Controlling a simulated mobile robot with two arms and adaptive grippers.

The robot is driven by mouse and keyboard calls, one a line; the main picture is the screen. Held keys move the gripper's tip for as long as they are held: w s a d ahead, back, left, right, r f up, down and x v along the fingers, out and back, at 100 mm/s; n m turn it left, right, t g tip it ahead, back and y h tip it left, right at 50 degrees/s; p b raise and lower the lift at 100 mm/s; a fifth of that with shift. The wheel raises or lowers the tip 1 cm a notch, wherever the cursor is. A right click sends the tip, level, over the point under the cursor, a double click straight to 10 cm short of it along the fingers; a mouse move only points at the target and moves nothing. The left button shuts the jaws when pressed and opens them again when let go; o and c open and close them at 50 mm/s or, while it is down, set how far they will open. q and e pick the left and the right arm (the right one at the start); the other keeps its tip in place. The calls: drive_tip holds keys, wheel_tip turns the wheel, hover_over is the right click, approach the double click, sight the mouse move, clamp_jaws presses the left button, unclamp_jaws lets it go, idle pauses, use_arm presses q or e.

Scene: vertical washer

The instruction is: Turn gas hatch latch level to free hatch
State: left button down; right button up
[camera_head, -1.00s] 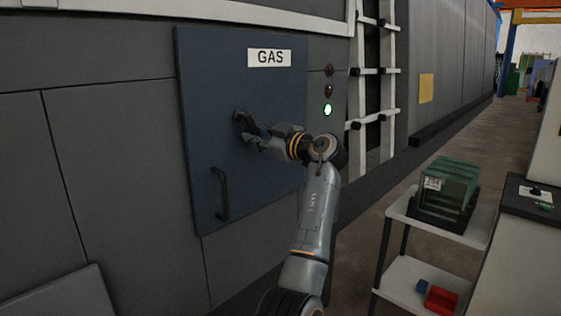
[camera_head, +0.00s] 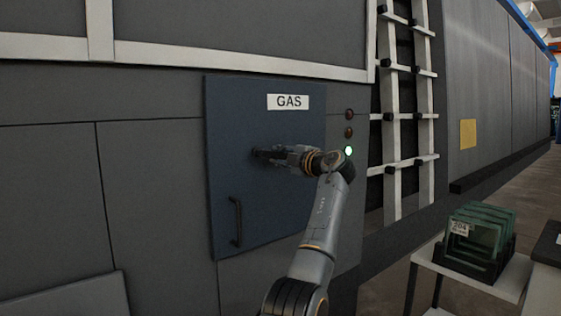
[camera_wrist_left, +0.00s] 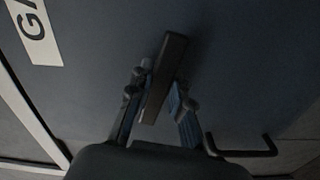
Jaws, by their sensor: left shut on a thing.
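The gas hatch (camera_head: 285,205) is a dark blue panel with a white GAS label (camera_head: 288,102) and looks closed on the grey wall. Its black latch lever (camera_head: 258,153) looks about level, but my gripper partly hides it in the head view. My left gripper (camera_head: 276,155) reaches the lever from the right and is shut on it. In the left wrist view the lever (camera_wrist_left: 163,78) stands as a dark bar between the two fingers of the left gripper (camera_wrist_left: 160,86). My right gripper is not in view.
A black pull handle (camera_head: 236,222) is low on the hatch. Indicator lights (camera_head: 349,132), the lowest lit green, sit right of it. A white ladder (camera_head: 405,115) stands further right. A white cart (camera_head: 480,278) carries a rack of green panels (camera_head: 480,235).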

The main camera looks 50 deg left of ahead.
use_arm(q)
drive_tip(key=shift+r+n, duration=0.35)
drive_tip(key=shift+n, duration=0.25)
drive_tip(key=shift+r+n, duration=0.25)
drive_tip(key=shift+n, duration=0.35)
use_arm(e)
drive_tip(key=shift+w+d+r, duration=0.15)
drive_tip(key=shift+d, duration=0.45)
use_arm(q)
drive_tip(key=c, duration=1.2)
unclamp_jaws()
drive_tip(key=shift+a, duration=0.1)
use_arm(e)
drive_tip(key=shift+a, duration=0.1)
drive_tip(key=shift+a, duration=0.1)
use_arm(q)
drive_tip(key=d, duration=1.2)
drive_tip(key=shift+s, duration=0.45)
